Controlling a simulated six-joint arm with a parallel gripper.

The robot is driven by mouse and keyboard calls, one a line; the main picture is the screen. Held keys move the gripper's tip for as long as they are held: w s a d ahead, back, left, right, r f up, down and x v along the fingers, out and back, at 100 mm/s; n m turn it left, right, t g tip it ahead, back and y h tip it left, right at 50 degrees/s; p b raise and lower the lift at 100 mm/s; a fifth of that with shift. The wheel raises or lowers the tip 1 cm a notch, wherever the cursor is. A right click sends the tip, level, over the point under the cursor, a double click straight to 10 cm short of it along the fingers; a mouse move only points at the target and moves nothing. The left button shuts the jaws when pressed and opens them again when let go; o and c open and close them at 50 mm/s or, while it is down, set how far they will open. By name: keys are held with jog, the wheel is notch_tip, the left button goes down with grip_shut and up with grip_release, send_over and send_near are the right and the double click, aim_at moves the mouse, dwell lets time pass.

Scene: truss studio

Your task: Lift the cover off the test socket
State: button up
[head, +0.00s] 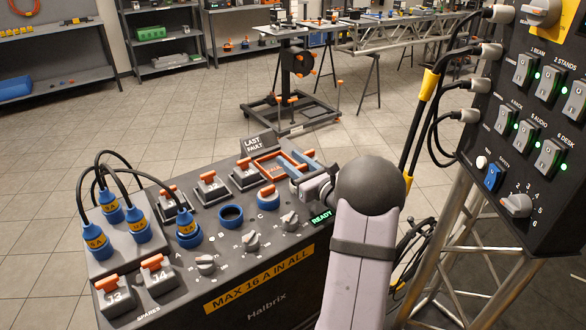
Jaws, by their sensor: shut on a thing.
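My gripper (290,169) is over the far right part of the sloping grey panel, and its wrist comes in from the right. The test socket itself cannot be picked out for sure. Whether the cover touches the panel beneath it cannot be told.
Near the gripper are a blue-ringed round fitting with an orange top (268,198), an open blue-ringed socket (230,214) and grey rotary knobs (252,242). Blue plugs (137,226) with looping black cables stand at the left. A dark switch panel (530,130) rises at the right.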

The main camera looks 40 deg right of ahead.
notch_tip(320, 180, up, 8)
jog(key=shift+f, duration=0.25)
